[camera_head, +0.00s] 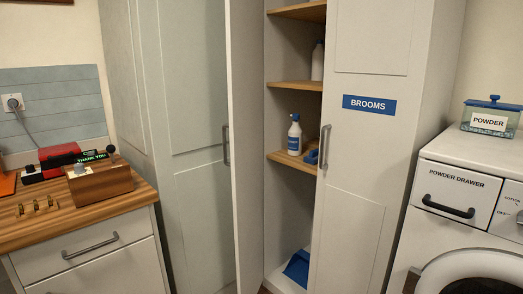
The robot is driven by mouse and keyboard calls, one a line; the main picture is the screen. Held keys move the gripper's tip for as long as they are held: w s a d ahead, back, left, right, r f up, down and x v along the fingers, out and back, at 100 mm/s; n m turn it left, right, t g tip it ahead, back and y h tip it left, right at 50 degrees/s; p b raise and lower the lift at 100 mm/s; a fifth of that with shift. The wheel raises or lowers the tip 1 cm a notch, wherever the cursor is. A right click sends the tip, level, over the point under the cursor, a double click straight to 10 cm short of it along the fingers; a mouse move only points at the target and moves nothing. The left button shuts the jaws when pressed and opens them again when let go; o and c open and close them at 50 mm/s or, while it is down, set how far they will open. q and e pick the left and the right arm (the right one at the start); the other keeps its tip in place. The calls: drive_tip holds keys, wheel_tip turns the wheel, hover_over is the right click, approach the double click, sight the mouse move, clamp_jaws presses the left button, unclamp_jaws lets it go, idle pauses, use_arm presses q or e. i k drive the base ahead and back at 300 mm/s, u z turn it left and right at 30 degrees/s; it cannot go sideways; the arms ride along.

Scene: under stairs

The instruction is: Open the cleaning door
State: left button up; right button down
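A tall grey-white cabinet fills the middle of the head view. Its left door (195,110) has recessed panels and a vertical grey handle (226,146) by its right edge. This door stands open, with a gap to its right showing the inside shelves. No "cleaning" label is readable on it. The right door (355,215) carries a blue "BROOMS" sign (369,105) and a vertical handle (324,147), and looks closed. Neither of my grippers is in view.
Inside are a spray bottle (294,135), a white bottle (318,60) and a blue dustpan-like item (298,267). A wood-topped drawer counter (95,215) stands left. A washing machine (465,215) with a powder box (490,120) stands right.

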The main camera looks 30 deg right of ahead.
sight(244, 22)
drive_tip(key=z, duration=0.8)
drive_tip(key=i, duration=1.6)
drive_tip(key=u, duration=0.15)
